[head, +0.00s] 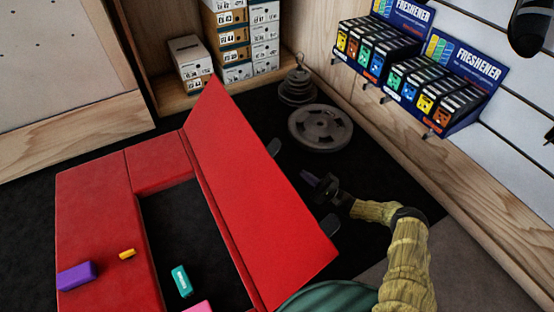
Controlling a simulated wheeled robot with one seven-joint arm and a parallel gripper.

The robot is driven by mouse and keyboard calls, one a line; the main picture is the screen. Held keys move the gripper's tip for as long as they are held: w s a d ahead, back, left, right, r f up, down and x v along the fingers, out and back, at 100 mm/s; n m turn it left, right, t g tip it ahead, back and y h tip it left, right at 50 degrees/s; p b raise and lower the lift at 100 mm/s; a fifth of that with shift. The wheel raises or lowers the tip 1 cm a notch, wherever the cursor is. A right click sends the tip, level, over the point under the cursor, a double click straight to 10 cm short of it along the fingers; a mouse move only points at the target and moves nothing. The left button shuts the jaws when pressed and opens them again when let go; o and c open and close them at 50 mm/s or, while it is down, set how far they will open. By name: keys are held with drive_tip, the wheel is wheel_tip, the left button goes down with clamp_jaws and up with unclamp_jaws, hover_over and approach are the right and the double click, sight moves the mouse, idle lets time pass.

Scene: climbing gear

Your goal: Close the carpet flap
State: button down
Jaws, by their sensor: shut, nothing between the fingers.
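The red carpet flap (250,175) stands raised and tilted, hinged along the right side of a dark rectangular opening (188,225) in the red mat (95,215). Two dark tabs show at the flap's right edge, one at its upper part and one near its lower corner. My gripper (316,183) is shut and empty, on the right, outer side of the flap, between the two tabs. It is close to the flap's edge; I cannot tell whether it touches.
A teal block (181,281) lies in the opening. A purple block (76,276) and a small orange block (127,254) lie on the mat. Weight plates (320,128) sit on the dark floor behind. Shoe boxes (228,40) and a wall of freshener displays (440,80) bound the space.

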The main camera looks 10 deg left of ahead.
drive_tip(key=shift+a, duration=0.15)
drive_tip(key=b, duration=0.3)
approach(267, 151)
drive_tip(key=w+a+f, duration=0.1)
drive_tip(key=w+a, duration=0.2)
drive_tip(key=w, duration=0.1)
drive_tip(key=shift+s+a+r+b, duration=0.55)
drive_tip(key=shift+s+a+r, duration=0.4)
drive_tip(key=shift+a+r, duration=0.3)
drive_tip(key=shift+d+r, duration=0.1)
drive_tip(key=shift+r, duration=0.1)
